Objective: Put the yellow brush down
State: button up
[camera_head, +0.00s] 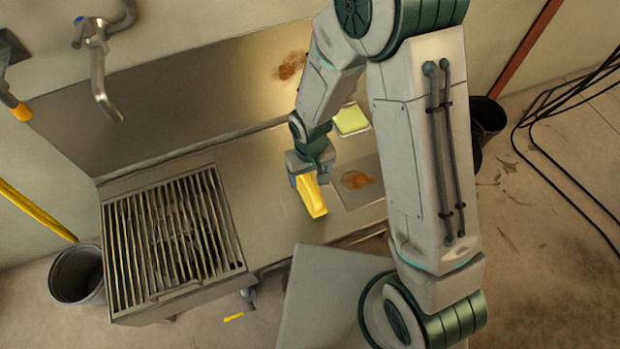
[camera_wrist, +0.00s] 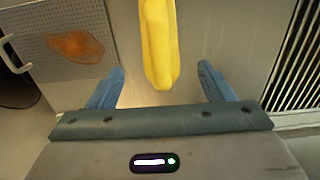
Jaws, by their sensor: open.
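The yellow brush (camera_head: 312,197) is directly below my gripper (camera_head: 308,172), over the steel counter (camera_head: 270,200). In the wrist view the brush (camera_wrist: 160,45) runs from the top edge down to between the two blue fingers of my gripper (camera_wrist: 160,85). The fingers are spread, with a clear gap on each side of the brush. The brush seems to rest on the counter, but its contact with the surface is hard to see. Part of it is hidden under my gripper in the head view.
A slatted metal grate (camera_head: 170,230) covers the counter's left part. A perforated plate (camera_head: 368,198) with an orange-brown patch (camera_head: 357,180) lies right of the brush. A green-yellow sponge (camera_head: 351,120) sits behind. A bucket (camera_head: 78,274) stands left. Bare counter lies between grate and brush.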

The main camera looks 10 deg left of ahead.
jog(key=shift+r+p, duration=0.45)
jog(key=shift+r, duration=1.7)
jog(key=w+d+r+m, duration=0.2)
jog(key=d+r, duration=0.5)
jog(key=r, duration=0.1)
jog(key=s+d+r+m, duration=0.2)
jog(key=s+d+r, duration=0.2)
jog(key=d+r, duration=0.2)
jog(key=s+d+r+m+t, duration=0.1)
jog(key=s+d+r+m, duration=0.1)
jog(key=s+d+r, duration=0.3)
jog(key=d+r, duration=0.2)
jog(key=d, duration=0.2)
jog(key=shift+r, duration=0.1)
notch_tip(320, 180, up, 29)
jog(key=t+p, duration=0.1)
jog(key=p, duration=2.5)
jog(key=shift+m+t, duration=0.3)
jog(key=shift+t, duration=0.1)
